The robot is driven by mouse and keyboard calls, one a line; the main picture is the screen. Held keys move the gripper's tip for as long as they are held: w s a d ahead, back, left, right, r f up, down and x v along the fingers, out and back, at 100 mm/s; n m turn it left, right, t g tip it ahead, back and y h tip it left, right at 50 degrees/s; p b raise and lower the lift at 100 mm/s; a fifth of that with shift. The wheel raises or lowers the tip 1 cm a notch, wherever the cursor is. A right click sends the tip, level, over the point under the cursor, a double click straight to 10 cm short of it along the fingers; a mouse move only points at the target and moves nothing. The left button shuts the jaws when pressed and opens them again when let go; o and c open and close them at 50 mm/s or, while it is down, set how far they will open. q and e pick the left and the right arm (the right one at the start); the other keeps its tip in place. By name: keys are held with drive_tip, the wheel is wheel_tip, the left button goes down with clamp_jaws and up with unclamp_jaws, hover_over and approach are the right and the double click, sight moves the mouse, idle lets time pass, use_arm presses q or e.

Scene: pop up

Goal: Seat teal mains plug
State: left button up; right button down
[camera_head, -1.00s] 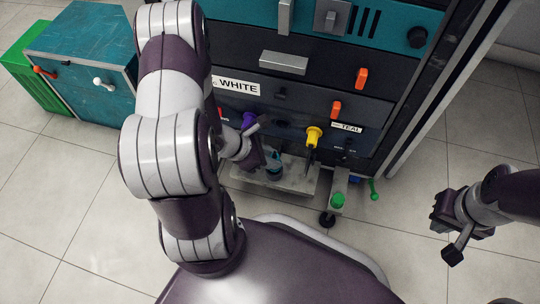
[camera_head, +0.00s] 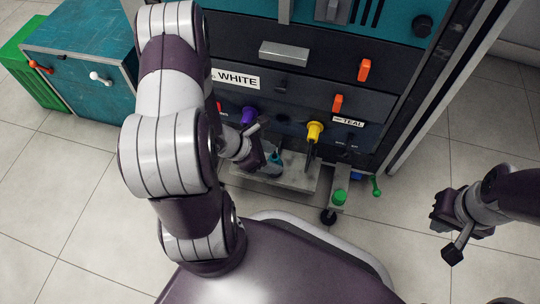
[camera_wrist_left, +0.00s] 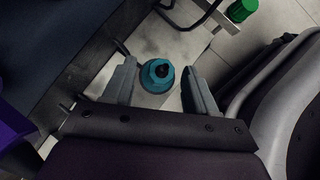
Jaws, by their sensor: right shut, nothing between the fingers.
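The teal mains plug (camera_head: 275,160) stands on the low grey shelf (camera_head: 293,180) at the foot of the cabinet. In the left wrist view the plug (camera_wrist_left: 157,75) sits between the spread fingers of my left gripper (camera_wrist_left: 160,82), with gaps on both sides. My left gripper (camera_head: 260,156) is open at the plug in the head view, where its fingers partly hide it. A TEAL label (camera_head: 348,122) is on the cabinet's lower panel, right of the yellow plug. My right gripper (camera_head: 450,226) is shut and empty over the floor at the right.
A purple plug (camera_head: 249,115) and a yellow plug (camera_head: 315,131) are in the cabinet's lower panel. Orange handles (camera_head: 364,70) stick out above. A green knob (camera_head: 340,196) stands near the shelf's right end. Teal drawers (camera_head: 90,50) are at left; the right floor is clear.

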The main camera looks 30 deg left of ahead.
use_arm(q)
drive_tip(key=p+v, duration=0.9)
drive_tip(key=v, duration=0.3)
drive_tip(key=shift+s+a+r, duration=0.2)
drive_tip(key=shift+a, duration=0.05)
